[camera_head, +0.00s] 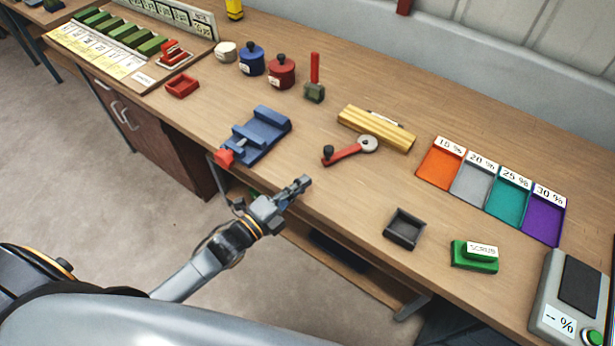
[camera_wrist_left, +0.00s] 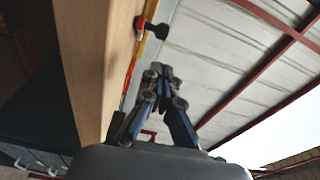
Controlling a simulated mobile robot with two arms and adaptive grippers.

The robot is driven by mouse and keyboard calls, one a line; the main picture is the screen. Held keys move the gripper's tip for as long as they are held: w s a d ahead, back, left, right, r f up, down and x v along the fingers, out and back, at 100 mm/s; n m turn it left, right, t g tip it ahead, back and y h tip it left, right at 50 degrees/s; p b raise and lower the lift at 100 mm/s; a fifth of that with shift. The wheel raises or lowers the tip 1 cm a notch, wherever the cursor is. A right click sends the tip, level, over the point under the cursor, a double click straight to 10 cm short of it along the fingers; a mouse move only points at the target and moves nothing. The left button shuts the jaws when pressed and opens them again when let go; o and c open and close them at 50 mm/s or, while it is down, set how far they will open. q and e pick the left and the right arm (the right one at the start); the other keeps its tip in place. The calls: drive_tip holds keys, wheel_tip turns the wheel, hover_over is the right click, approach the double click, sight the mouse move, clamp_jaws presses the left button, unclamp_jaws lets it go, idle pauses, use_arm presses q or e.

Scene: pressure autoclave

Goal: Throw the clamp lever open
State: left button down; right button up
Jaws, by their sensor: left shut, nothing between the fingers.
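Which part is the clamp lever is not certain from the frames. A red lever (camera_head: 349,153) with a black knob at one end and a grey disc at the other lies low over the middle of the bench. An upright red handle (camera_head: 315,67) rises from a small green block behind it. My left gripper (camera_head: 303,183) is shut and empty by the bench's front edge, in front of the red lever and apart from it. In the left wrist view its closed fingers (camera_wrist_left: 160,75) point toward the bench side, with a black knob (camera_wrist_left: 157,29) beyond them. My right gripper is out of view.
A blue vise (camera_head: 262,132) with a red end stands left of the gripper. A yellow block (camera_head: 376,129) lies behind the lever. A dark tray (camera_head: 404,229) and a green scrub block (camera_head: 474,257) are to the right. Bare wood lies between gripper and dark tray.

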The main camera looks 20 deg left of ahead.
use_arm(q)
drive_tip(key=d+b, duration=0.1)
drive_tip(key=s+d+b, duration=0.1)
drive_tip(key=s+d+f+b, duration=0.1)
drive_tip(key=d, duration=0.1)
drive_tip(key=shift+s, duration=0.25)
drive_tip(key=shift+s+d+r+n+y+b, duration=0.3)
drive_tip(key=shift+s+d+n+y+b, duration=0.15)
drive_tip(key=shift+b, duration=0.25)
drive_tip(key=shift+a+r+y, duration=0.2)
drive_tip(key=shift+r+y, duration=0.15)
drive_tip(key=shift+r, duration=0.05)
